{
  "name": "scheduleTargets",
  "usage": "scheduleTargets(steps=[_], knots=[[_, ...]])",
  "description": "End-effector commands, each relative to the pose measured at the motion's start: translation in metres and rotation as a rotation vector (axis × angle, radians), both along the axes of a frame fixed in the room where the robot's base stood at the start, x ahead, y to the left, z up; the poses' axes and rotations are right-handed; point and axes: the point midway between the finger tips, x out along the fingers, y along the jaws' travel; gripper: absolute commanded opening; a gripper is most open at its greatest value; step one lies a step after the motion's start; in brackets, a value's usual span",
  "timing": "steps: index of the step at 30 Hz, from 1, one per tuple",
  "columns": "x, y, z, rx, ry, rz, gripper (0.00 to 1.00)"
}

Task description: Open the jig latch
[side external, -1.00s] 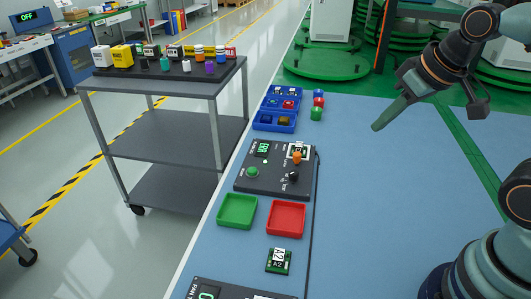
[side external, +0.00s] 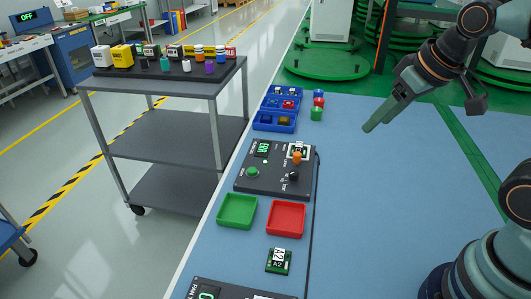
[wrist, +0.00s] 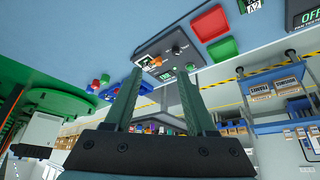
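The jig is a black control box (side external: 270,183) on the blue bench, with a green display (side external: 263,148), a green button (side external: 253,171) and a black knob (side external: 293,177). An orange part (side external: 297,158), which looks like the latch, sits at its upper right on a pale board; whether it is open or closed I cannot tell. My gripper (side external: 375,127) is raised to the right of the box, well apart from it, and empty. In the wrist view its green fingers (wrist: 160,72) are spread, with the box (wrist: 185,38) and orange part (wrist: 157,62) beyond them.
Green tray (side external: 237,226) and red tray (side external: 304,219) lie in front of the box, with a small A2 board (side external: 279,260) nearer. A blue bin (side external: 262,122) and small coloured cylinders (side external: 317,113) stand behind. The bench right of the box is clear.

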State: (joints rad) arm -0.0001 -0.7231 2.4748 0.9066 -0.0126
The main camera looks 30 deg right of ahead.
Motion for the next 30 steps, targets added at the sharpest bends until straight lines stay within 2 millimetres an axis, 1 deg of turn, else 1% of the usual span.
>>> scheduleTargets(steps=[5,8,11,15,20,23,27,30], knots=[[0.026,0.0,0.011,-0.03,0.062,0.063,0.59],[0.048,0.001,0.016,-0.052,0.108,0.116,0.59],[0.07,0.001,0.017,-0.072,0.153,0.17,0.59],[0.103,0.002,0.013,-0.096,0.215,0.249,0.59],[0.14,0.003,-0.002,-0.118,0.286,0.34,0.59],[0.162,0.003,-0.016,-0.128,0.33,0.397,0.59],[0.19,0.004,-0.041,-0.139,0.388,0.478,0.59],[0.205,0.004,-0.06,-0.144,0.423,0.529,0.59]])
